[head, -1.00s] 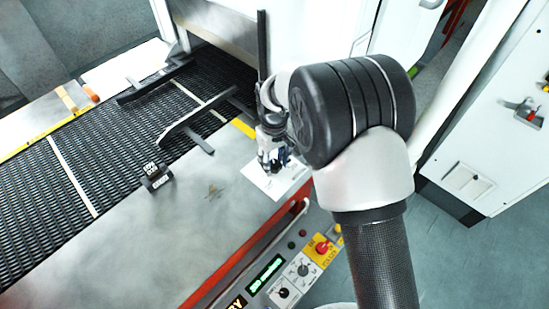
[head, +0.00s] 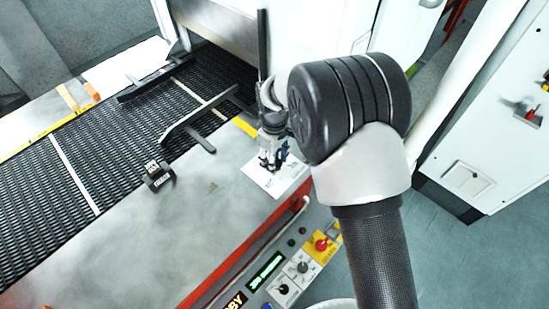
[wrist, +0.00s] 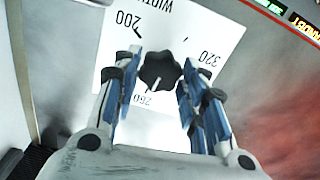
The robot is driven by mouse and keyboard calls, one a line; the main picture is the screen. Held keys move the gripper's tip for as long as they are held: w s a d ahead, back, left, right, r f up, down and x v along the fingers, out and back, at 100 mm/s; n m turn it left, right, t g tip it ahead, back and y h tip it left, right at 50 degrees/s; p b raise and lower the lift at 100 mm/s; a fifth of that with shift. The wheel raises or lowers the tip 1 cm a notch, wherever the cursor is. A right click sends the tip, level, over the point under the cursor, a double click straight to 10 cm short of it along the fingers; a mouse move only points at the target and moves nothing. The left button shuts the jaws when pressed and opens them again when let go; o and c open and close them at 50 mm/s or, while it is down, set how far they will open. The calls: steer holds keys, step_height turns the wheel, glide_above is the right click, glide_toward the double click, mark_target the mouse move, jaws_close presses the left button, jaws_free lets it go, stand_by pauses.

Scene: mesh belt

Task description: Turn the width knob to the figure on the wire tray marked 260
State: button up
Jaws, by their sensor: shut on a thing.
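The width knob (wrist: 159,70) is black and lobed. It sits on a white dial card (wrist: 225,35) marked 200, 260 and 320, upside down in the wrist view. A pale line on the knob points toward the 260 side; its exact alignment is hard to tell. My gripper (wrist: 161,72) has a blue-and-black finger on each side of the knob and is shut on it. In the head view my gripper (head: 271,152) is over the card (head: 262,182), and the knob is hidden. I cannot make out a wire tray marked 260.
A black mesh belt (head: 90,165) runs at the left, with dark guide rails. A small black block (head: 158,174) with tiny labels stands at the belt's edge. A control panel (head: 290,273) with knobs, a red button and green display lies below the red edge. A white cabinet (head: 490,120) stands right.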

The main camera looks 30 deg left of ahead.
steer(key=o, duration=1.1)
steer(key=shift+c, duration=0.2)
step_height(320, 180, up, 12)
stand_by(0.3)
